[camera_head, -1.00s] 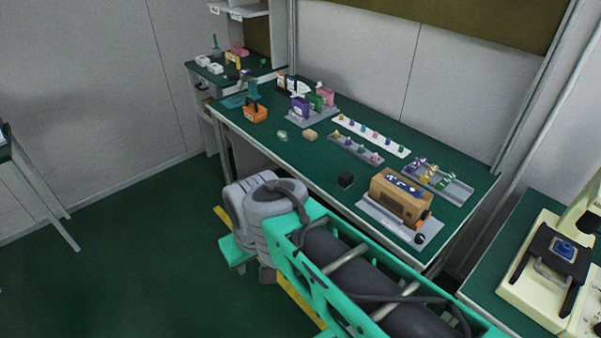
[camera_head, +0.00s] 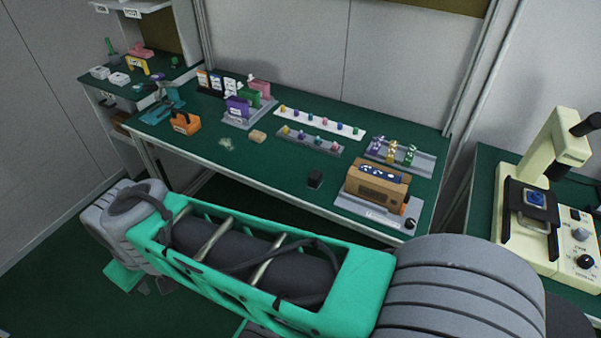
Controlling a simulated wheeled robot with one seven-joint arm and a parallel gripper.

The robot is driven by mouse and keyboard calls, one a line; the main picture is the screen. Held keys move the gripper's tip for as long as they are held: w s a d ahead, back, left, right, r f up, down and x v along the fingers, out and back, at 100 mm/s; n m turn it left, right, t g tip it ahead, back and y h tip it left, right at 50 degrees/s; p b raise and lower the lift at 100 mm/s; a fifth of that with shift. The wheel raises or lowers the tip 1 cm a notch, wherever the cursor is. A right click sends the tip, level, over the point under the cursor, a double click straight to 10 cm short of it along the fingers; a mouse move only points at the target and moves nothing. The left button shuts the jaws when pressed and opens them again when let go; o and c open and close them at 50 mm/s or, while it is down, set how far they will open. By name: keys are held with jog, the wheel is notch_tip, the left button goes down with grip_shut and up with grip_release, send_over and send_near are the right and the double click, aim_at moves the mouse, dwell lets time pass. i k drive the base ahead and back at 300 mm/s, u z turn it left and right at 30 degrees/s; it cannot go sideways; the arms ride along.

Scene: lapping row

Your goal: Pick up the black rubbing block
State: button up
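The black rubbing block (camera_head: 315,179) is a small dark block on the green bench top (camera_head: 283,190), near its front edge. It stands just left of a brown box-shaped unit on a grey plate, apart from it. Nothing covers the block. My green and grey arm lies across the lower part of the view, in front of the bench. My gripper's fingers do not show, so I cannot see whether it is open or shut.
The brown unit (camera_head: 377,186) stands right of the block. A small tan block (camera_head: 257,136), an orange holder (camera_head: 185,122) and a grey tray of small knobs (camera_head: 309,140) are also on the bench. A cream microscope (camera_head: 530,210) stands on the right table.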

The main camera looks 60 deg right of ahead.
aim_at(314, 179)
jog(key=z, duration=0.5)
jog(key=i, duration=0.7)
jog(key=z, duration=1.05)
jog(key=i, duration=0.25)
jog(key=z, duration=0.3)
